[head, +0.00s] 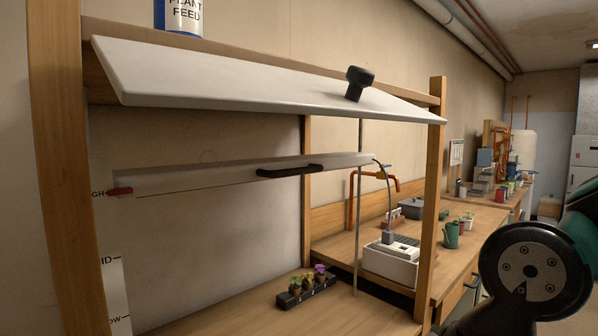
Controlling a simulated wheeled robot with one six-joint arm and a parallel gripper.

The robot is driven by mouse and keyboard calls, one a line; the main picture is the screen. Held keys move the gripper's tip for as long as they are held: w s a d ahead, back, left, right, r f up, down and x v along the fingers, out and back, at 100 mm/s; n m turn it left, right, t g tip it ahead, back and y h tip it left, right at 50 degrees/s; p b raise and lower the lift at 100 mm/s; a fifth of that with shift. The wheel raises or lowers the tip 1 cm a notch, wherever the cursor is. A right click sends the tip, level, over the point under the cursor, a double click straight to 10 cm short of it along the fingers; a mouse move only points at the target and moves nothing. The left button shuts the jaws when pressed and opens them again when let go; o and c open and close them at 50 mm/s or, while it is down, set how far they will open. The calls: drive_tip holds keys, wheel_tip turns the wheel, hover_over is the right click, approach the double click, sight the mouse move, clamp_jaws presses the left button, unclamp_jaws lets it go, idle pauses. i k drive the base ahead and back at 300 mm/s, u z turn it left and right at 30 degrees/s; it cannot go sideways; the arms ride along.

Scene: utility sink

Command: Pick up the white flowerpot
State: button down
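A small whitish pot (468,222) with green leaves stands on the wooden bench on the right, just behind a green can (452,236). It looks like the white flowerpot, but it is too small in the head view to be certain. It appears upright, and nothing of mine touches it. A round dark joint of my arm fills the lower right corner, in front of the bench. My gripper is out of view, so its state is hidden.
A wooden frame with a tilted white panel (250,85) stands close in front. Under it, a black tray (306,290) holds small potted plants. More clutter lines the far bench.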

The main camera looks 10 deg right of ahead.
sight(469, 222)
drive_tip(key=z, duration=1.5)
drive_tip(key=i, duration=2.95)
drive_tip(key=u, duration=1.15)
drive_tip(key=i, duration=0.55)
drive_tip(key=u, duration=0.25)
